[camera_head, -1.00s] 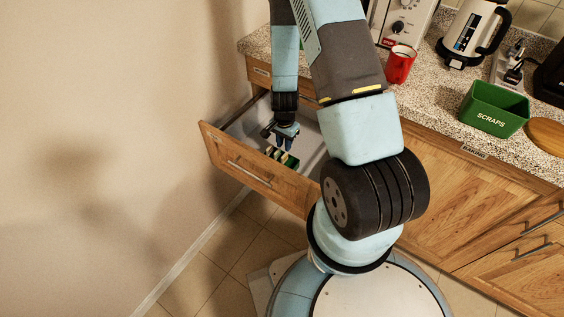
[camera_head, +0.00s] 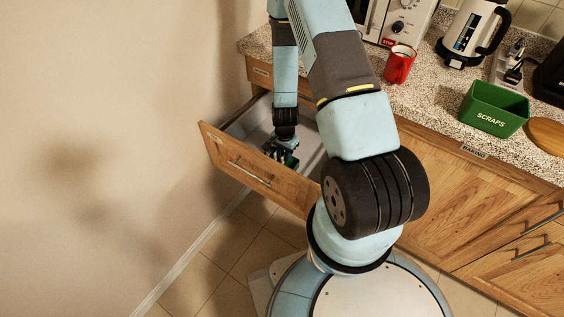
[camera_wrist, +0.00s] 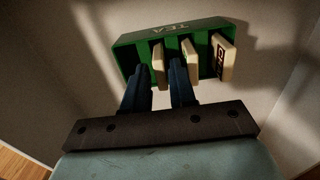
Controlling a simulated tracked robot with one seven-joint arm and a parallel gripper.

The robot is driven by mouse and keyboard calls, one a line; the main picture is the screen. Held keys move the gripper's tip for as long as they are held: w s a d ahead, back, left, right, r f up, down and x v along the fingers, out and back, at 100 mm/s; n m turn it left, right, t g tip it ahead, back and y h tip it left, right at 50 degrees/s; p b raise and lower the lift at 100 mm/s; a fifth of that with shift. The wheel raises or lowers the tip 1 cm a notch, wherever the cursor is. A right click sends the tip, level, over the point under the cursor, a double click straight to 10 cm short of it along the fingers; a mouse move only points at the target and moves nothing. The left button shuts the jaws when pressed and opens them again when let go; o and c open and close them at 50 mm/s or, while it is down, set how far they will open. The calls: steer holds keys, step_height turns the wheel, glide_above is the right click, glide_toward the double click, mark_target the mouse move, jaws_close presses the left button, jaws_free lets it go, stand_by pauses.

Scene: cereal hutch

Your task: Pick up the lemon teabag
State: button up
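A green tea box (camera_wrist: 168,32) marked TEA sits in the open drawer (camera_head: 252,172). Its slots hold upright cream teabags: one in the middle (camera_wrist: 158,62), one right of it (camera_wrist: 190,47), and one at the right (camera_wrist: 222,60) with a dark and red label. I cannot tell which is lemon. My gripper (camera_wrist: 160,74) is open, its fingertips at the near edge of the box. In the head view, my gripper (camera_head: 284,153) is down in the drawer and hides most of the box.
On the counter (camera_head: 455,112) stand a red mug (camera_head: 399,66), a green scraps bin (camera_head: 493,110) and a kettle (camera_head: 474,32). The grey drawer floor around the box looks bare.

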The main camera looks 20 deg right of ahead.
steer(key=shift+c, duration=0.3)
jaws_close()
steer(key=shift+r, duration=0.1)
